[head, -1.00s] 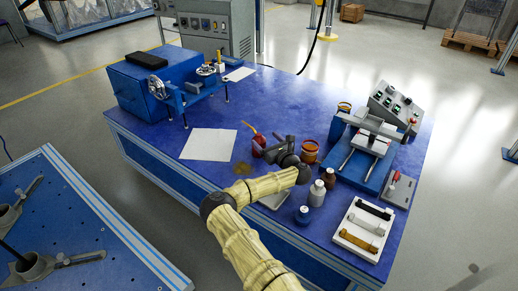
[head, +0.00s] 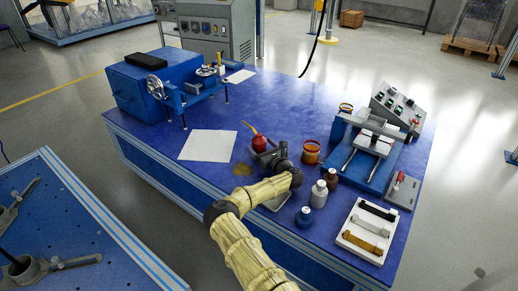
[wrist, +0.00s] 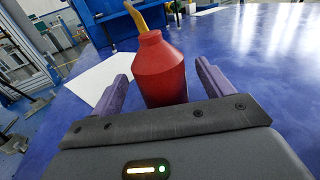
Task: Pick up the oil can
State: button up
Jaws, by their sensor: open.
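The oil can is a red can with a long yellow spout. In the head view the oil can (head: 259,144) stands on the blue table, its spout slanting up to the left. In the wrist view the oil can (wrist: 160,68) stands upright between the two purple fingers of my gripper (wrist: 160,88). The fingers are apart, one on each side of the can, with a gap visible at the left. The lower part of the can is hidden behind the gripper body. In the head view my gripper (head: 262,158) is low over the table beside the can, partly hidden by my wrist.
A white paper sheet (head: 208,145) lies left of the can. An orange-brown jar (head: 311,152), a grey bottle (head: 318,194) and a dark blue bottle (head: 304,217) stand to the right. A blue fixture (head: 372,170) and white tray (head: 367,232) are farther right.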

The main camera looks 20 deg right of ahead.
jog(key=shift+w+a+b, duration=0.2)
jog(key=shift+w+b, duration=0.1)
jog(key=shift+w, duration=0.65)
jog(key=shift+w+a+b, duration=0.15)
jog(key=shift+w+b, duration=0.15)
jog(key=shift+w, duration=0.6)
jog(key=c, duration=1.4)
